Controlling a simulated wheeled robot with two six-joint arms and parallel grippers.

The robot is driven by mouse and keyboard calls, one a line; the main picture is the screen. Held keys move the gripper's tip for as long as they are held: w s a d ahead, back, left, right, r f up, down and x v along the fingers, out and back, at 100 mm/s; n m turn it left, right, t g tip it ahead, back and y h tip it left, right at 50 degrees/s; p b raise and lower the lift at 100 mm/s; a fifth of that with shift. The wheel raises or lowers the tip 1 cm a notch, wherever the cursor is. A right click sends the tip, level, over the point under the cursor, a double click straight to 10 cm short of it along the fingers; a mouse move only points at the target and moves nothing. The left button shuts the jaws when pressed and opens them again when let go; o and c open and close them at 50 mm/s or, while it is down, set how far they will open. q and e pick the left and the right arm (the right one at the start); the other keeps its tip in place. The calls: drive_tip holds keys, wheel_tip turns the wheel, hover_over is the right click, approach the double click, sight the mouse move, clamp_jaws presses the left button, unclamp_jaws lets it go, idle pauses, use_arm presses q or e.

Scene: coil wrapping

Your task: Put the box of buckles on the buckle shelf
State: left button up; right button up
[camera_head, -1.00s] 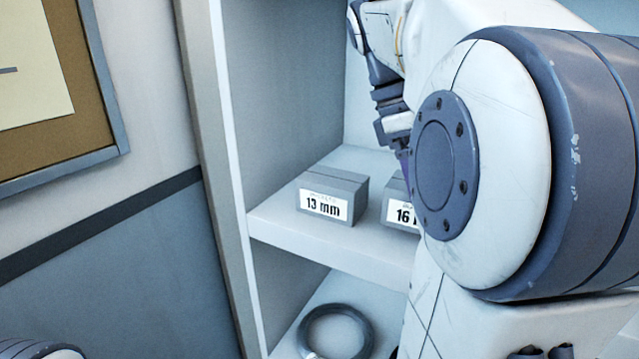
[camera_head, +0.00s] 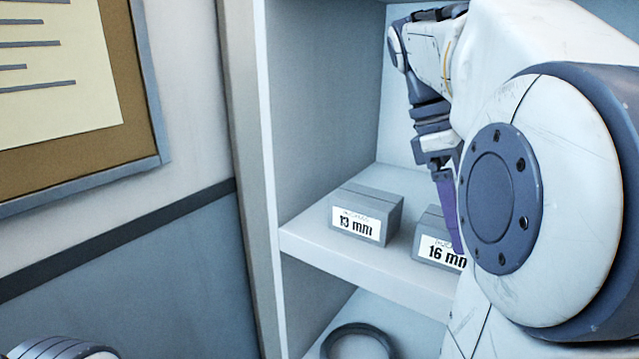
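A grey box labelled 13 mm (camera_head: 366,216) stands on the white shelf (camera_head: 325,250), near its left end. A second grey box labelled 16 mm (camera_head: 437,238) stands to its right, partly hidden by my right arm. My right gripper (camera_head: 449,205) points down at the 16 mm box, with a purple finger overlapping it in the picture. I cannot tell whether the finger touches the box or whether the gripper is open, as my arm hides part of it. My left gripper is out of view; only a piece of my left arm shows at the bottom left.
A dark ring-shaped coil (camera_head: 358,343) lies on the lower shelf. The shelf unit's left side panel (camera_head: 315,110) rises beside the 13 mm box. A cork board (camera_head: 85,155) with a paper sheet hangs on the wall at left. My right arm blocks the right side.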

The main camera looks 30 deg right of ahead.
sight(384, 201)
drive_tip(key=v, duration=0.2)
drive_tip(key=shift+w+a+r, duration=0.1)
drive_tip(key=shift+w+r, duration=0.2)
drive_tip(key=shift+r, duration=0.05)
drive_tip(key=w+a, duration=0.1)
drive_tip(key=w, duration=0.2)
drive_tip(key=w+a+p, duration=0.1)
drive_tip(key=w+a, duration=0.1)
drive_tip(key=w, duration=0.1)
drive_tip(key=w+a, duration=0.2)
drive_tip(key=w, duration=0.1)
drive_tip(key=shift+w, duration=0.2)
drive_tip(key=shift+w+a, duration=0.25)
drive_tip(key=shift+w, duration=0.3)
drive_tip(key=shift+s+d, duration=0.1)
drive_tip(key=shift+s, duration=0.05)
